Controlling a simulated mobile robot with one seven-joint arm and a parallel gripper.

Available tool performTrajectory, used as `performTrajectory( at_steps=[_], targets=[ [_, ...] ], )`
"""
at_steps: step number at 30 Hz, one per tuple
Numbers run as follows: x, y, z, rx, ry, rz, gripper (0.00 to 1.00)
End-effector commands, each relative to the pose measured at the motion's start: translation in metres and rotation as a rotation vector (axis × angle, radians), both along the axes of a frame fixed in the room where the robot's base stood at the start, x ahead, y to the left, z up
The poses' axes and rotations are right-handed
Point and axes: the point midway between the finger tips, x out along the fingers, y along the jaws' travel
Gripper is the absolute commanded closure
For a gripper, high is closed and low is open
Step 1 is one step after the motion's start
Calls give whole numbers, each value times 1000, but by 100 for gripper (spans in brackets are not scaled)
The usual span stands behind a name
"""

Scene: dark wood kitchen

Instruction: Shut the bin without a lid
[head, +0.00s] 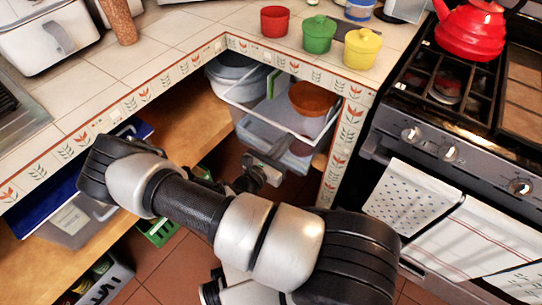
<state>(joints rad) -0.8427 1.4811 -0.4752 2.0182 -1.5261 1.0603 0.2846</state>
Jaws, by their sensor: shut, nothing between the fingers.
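Under the corner of the tiled counter, a white-rimmed pull-out bin (243,104) sits partly out of the opening. No lid shows on it; an orange-brown round thing (313,98) and a green edge show within its rim. My gripper (270,167) is shut and empty, low at the front of this bin, by its grey lower part. I cannot tell whether it touches the bin. My arm reaches in from the lower right and bends at the left. The bin's lower part is partly hidden behind my gripper and wrist.
A grey box with a blue top (75,220) stands under the counter at left, partly behind my arm. A green crate (160,232) is on the tiled floor. The stove (450,150) with hanging towels stands close at right. Pots and a red kettle (470,30) are above.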

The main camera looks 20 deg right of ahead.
Motion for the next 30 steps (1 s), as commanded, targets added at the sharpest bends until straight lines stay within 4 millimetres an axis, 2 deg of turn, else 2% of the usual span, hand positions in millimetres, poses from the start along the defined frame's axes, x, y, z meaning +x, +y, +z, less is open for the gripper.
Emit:
performTrajectory(
  at_steps=[1, 6, 13, 21, 30],
  targets=[
    [7, -13, 2, -2, -2, -4, 100],
    [29, -46, 1, -2, -1, -3, 100],
    [51, -77, 1, 0, -1, -2, 100],
    [62, -92, 0, 0, -2, -1, 100],
    [65, -95, 2, -1, -4, 0, 100]
  ],
)
